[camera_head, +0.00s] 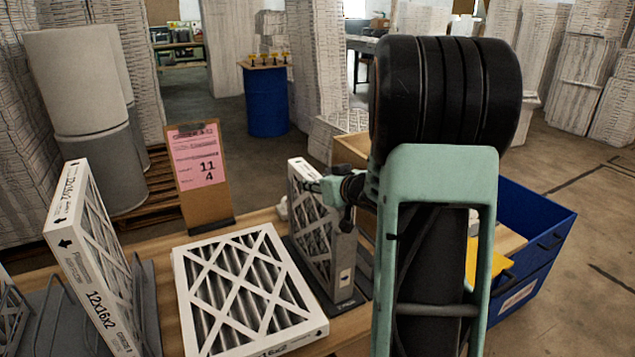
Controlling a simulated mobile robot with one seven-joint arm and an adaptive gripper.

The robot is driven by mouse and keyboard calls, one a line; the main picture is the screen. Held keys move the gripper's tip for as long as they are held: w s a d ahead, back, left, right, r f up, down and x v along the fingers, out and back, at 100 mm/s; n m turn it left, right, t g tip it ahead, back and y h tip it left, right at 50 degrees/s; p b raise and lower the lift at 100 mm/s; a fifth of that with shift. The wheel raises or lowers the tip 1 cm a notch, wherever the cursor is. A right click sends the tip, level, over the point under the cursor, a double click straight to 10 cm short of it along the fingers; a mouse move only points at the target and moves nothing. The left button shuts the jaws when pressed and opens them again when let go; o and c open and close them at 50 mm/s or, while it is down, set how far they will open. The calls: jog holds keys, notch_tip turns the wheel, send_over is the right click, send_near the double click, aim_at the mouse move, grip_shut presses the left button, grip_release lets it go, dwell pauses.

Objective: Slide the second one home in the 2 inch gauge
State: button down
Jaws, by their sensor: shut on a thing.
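A white-framed pleated filter (310,225) stands upright at the table's middle right. My gripper (316,187) is shut on its upper part, and my arm comes in from the right. The filter stands at a dark gauge (345,303) with a flat base; I cannot tell whether its lower edge is fully seated. Another filter (245,290) lies flat on the table, left of the gauge. A third filter (92,260), marked 12x16x2, stands tilted in a grey wire rack (145,290) at the left. My arm hides the gauge's right side.
A clipboard with a pink sheet (197,160) showing 11 and 4 stands at the table's back edge. A blue bin (530,240) is right of my arm. A blue drum (267,100) and stacked filters are behind. Little wooden table (262,217) is bare.

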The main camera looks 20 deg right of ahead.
dwell(0.6)
jog(key=c, duration=1.3)
grip_release()
jog(key=v, duration=1.2)
jog(key=shift+r, duration=0.1)
